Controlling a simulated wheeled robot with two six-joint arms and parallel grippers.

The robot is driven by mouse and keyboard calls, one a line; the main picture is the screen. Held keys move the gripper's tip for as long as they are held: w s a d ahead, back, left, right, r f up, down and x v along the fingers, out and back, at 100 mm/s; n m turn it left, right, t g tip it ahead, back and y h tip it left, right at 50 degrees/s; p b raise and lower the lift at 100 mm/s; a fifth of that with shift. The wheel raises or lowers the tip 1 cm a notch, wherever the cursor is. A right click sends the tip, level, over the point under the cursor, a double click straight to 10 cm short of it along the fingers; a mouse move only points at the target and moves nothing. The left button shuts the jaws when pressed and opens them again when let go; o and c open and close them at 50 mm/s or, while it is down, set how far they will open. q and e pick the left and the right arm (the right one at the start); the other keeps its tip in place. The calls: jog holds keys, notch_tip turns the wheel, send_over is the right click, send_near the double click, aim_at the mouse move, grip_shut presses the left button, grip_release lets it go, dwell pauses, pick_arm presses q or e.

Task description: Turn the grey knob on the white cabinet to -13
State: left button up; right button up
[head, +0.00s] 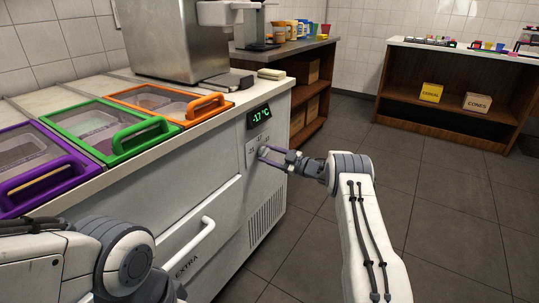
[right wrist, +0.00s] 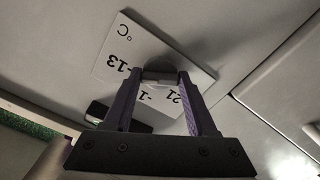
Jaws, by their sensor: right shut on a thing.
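The white cabinet (head: 200,213) stands at the left, with a dark display (head: 259,115) reading -17 °C in green. The grey knob (right wrist: 160,77) sits on a white dial plate (right wrist: 119,47) on the cabinet front. The plate shows -13, a partly covered number and 21, seen turned around. My right gripper (head: 263,151) reaches the cabinet front below the display. In the right wrist view its two purple fingers (right wrist: 160,88) are shut on the knob, one on each side. The knob's pointer is not clear. My left arm shows at the lower left; its gripper is out of view.
Purple, green (head: 143,138) and orange (head: 204,106) framed lids lie on the cabinet top. A drawer handle (head: 190,240) sticks out below. Shelves with CEREAL (head: 431,92) and CONES (head: 477,102) boxes stand at the back right. The tiled floor at right is clear.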

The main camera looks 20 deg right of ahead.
jog(key=shift+d, duration=0.1)
jog(key=o, duration=1.4)
jog(key=shift+c, duration=0.2)
jog(key=p+v, duration=0.2)
jog(key=v, duration=0.8)
jog(key=shift+p, duration=0.3)
jog(key=shift+s+d, duration=0.1)
jog(key=shift+d, duration=0.05)
